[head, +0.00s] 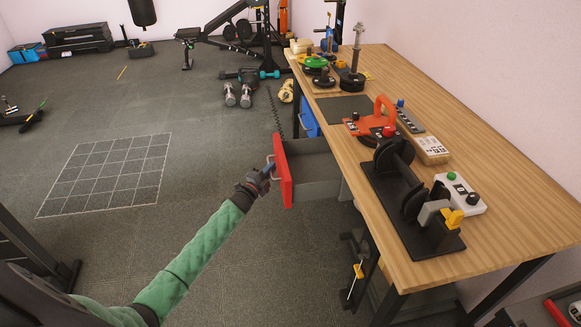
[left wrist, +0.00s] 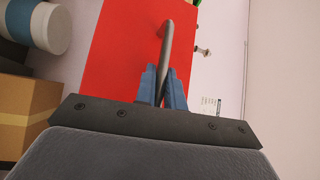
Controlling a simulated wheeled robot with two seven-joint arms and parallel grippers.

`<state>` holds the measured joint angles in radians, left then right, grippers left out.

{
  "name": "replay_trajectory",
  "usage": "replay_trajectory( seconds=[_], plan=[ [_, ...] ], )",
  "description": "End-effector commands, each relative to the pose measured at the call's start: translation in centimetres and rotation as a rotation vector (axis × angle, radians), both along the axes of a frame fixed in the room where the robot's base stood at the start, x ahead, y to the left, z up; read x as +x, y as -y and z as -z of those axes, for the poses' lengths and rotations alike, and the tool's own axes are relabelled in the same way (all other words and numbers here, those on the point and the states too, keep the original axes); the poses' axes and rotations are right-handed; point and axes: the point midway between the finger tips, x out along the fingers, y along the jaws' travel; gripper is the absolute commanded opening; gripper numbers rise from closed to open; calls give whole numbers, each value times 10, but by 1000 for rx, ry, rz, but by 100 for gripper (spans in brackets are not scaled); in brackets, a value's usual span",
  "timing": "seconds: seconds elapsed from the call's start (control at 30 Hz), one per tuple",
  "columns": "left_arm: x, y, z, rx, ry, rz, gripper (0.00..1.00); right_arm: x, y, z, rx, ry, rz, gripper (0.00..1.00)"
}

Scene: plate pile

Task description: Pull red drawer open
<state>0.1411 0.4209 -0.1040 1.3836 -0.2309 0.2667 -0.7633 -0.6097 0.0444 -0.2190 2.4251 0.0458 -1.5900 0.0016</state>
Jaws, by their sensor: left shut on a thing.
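The red drawer (head: 283,172) is under the wooden workbench and stands pulled out, its grey inside (head: 318,178) showing and looking empty. My left gripper (head: 268,171) is at the drawer's front, shut on the drawer's metal handle. In the left wrist view, the blue fingers (left wrist: 163,88) close around the handle bar (left wrist: 168,45) in front of the red drawer face (left wrist: 115,55). My right gripper is not in view.
The workbench (head: 490,235) holds a black machine (head: 395,185), a control box (head: 460,193) and weight plates (head: 350,80). A blue drawer (head: 309,118) sits farther along under it. Dumbbells (head: 238,95) lie on the floor beyond. The floor left of the drawer is clear.

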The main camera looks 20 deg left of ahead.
Motion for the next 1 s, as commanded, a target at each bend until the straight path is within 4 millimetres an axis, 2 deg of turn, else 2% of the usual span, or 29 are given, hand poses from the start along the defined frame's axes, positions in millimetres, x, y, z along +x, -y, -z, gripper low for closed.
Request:
replay_trajectory(
  seconds=[0.1,0.3,0.77,0.8,0.83,1.0],
  plan=[
    [-15,-21,2,2,-3,-1,0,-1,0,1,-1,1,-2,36],
    [-28,-40,1,0,-1,0,0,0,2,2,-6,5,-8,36],
    [-31,-46,1,0,-1,-1,0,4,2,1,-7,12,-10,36],
    [-31,-46,1,0,-1,-1,15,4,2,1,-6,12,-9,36],
    [-31,-46,1,0,-1,-1,20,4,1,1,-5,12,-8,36],
    [-31,-46,1,0,-1,0,20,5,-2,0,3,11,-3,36]
  ],
)
